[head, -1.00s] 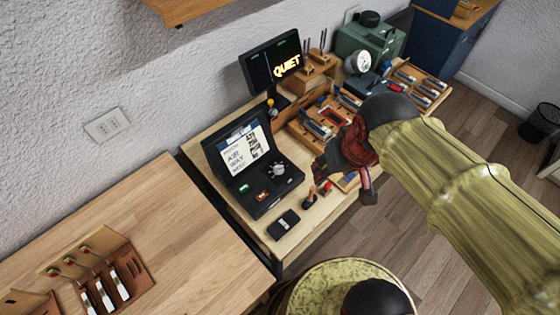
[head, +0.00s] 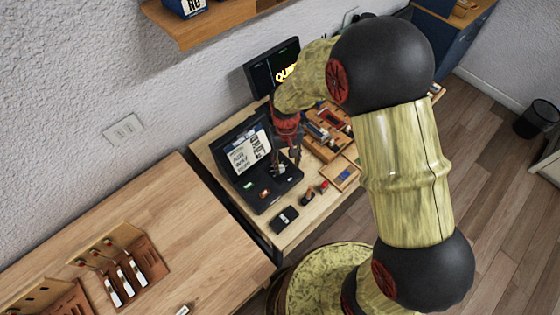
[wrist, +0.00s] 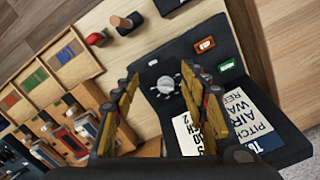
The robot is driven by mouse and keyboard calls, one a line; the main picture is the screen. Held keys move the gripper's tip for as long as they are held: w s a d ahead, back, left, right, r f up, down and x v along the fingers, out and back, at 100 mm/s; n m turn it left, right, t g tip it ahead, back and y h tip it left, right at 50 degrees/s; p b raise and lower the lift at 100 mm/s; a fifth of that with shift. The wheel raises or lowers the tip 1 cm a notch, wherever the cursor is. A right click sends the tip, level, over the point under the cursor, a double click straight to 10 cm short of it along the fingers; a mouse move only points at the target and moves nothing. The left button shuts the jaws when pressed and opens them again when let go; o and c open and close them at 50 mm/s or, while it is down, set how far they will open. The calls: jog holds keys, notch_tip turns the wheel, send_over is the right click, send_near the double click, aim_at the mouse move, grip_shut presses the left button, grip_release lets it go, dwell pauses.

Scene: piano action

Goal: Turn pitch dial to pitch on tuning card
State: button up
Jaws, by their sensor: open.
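The pitch dial (wrist: 165,86) is a round silver-grey knob on the black case's panel. It also shows in the head view (head: 278,170), partly hidden by my gripper. My gripper (head: 284,160) points down over the case; in the wrist view its two fingers (wrist: 163,80) are spread, with the dial seen in the gap between them. I cannot tell whether a finger touches the dial. The white tuning card (head: 246,152) stands in the open lid of the case (head: 262,207). The card also shows in the wrist view (wrist: 245,125), rotated and partly cut off.
A black handheld box (head: 285,219) and a wooden-handled tool (head: 308,194) lie nearby. Wooden trays (head: 330,130) of parts stand right of the case. A dark display (head: 272,70) stands behind, partly covered by my arm.

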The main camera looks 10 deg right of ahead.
jog(key=shift+m+t, duration=0.3)
jog(key=shift+t, duration=0.1)
jog(key=w+f, duration=0.1)
jog(key=w+a+f, duration=0.1)
jog(key=w, duration=0.1)
jog(key=w+f, duration=0.1)
jog(key=shift+w+a+f, duration=0.2)
jog(key=shift+w+a, duration=0.05)
jog(key=shift+w, duration=0.05)
jog(key=shift+w+f, duration=0.15)
jog(key=shift+f, duration=3.6)
jog(key=shift+c, duration=1.4)
jog(key=c, duration=0.8)
grip_shut()
